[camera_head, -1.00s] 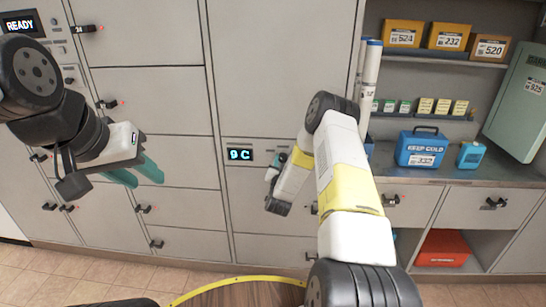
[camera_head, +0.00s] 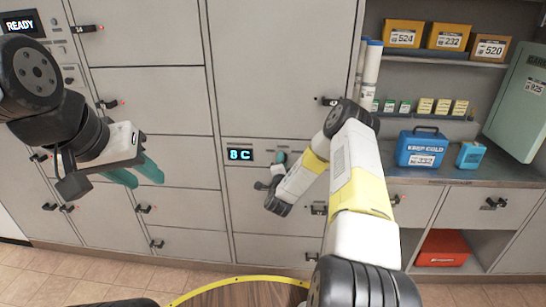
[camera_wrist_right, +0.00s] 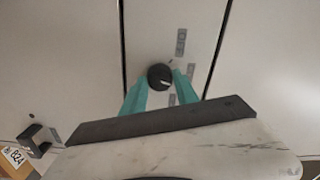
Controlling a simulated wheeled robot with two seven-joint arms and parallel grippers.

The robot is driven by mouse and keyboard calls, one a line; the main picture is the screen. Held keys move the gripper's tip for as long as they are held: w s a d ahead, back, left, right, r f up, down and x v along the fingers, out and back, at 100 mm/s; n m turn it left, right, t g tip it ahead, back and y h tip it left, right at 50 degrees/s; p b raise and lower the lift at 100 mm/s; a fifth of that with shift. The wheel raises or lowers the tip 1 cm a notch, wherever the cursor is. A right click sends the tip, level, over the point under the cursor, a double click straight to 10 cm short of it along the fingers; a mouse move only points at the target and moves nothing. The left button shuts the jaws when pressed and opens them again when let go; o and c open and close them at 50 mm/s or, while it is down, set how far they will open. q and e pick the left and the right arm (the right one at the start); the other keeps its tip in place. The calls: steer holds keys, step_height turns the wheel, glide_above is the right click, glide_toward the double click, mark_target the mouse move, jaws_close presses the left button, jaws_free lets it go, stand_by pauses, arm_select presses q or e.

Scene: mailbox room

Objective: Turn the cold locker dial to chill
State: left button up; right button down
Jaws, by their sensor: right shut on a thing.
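The cold locker dial (camera_wrist_right: 159,76) is a round black knob with a pale pointer line, seen in the right wrist view. My right gripper's teal fingers (camera_wrist_right: 160,90) are on both sides of it, shut on it. In the head view my right gripper (camera_head: 280,158) is at the locker panel and hides the dial. The locker display (camera_head: 239,155) beside it reads "8 C" in cyan. Small grey labels (camera_wrist_right: 181,42) sit around the dial, too small to read. My left gripper (camera_head: 136,173) is open and empty, in front of the left lockers.
A blue "KEEP COLD" box (camera_head: 422,149) and a smaller blue pack (camera_head: 471,155) stand on the counter at right. Yellow boxes (camera_head: 403,34) are on the shelf above. A red box (camera_head: 443,248) is below. A round wooden top (camera_head: 240,295) is at the bottom.

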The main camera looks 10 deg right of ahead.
steer(key=m, duration=0.9)
steer(key=shift+m, duration=0.4)
steer(key=shift+f, duration=0.1)
steer(key=c, duration=0.9)
jaws_free()
steer(key=shift+c, duration=0.2)
steer(key=v, duration=0.8)
